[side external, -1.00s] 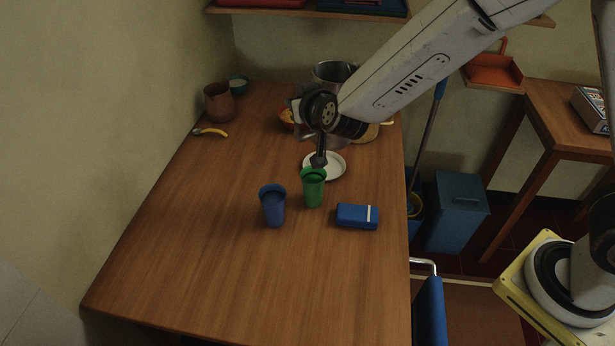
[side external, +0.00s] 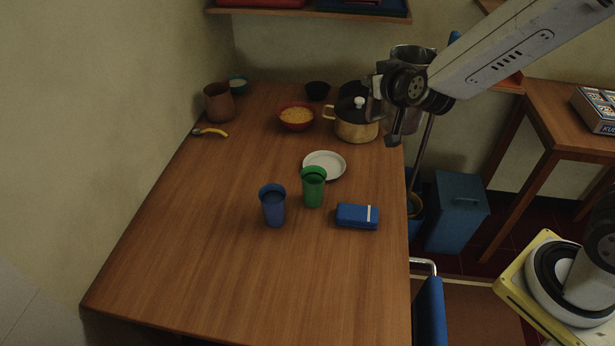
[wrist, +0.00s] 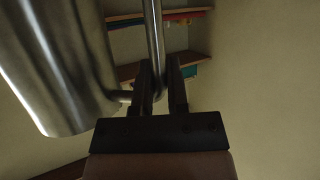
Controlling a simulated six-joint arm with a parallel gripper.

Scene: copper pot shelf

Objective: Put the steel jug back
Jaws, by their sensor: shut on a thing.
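The steel jug (side external: 412,56) is held up in the air past the table's right edge in the side view, partly hidden behind my wrist. In the wrist view the jug's shiny body (wrist: 62,65) fills the left side. My gripper (wrist: 162,88) is shut on the jug's upright handle there. Shelf boards (wrist: 150,68) with coloured items show beyond the handle.
A bowl of yellow food (side external: 297,117), a white plate (side external: 324,165) and cups are on the table. A wall shelf (side external: 300,13) is at the top.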

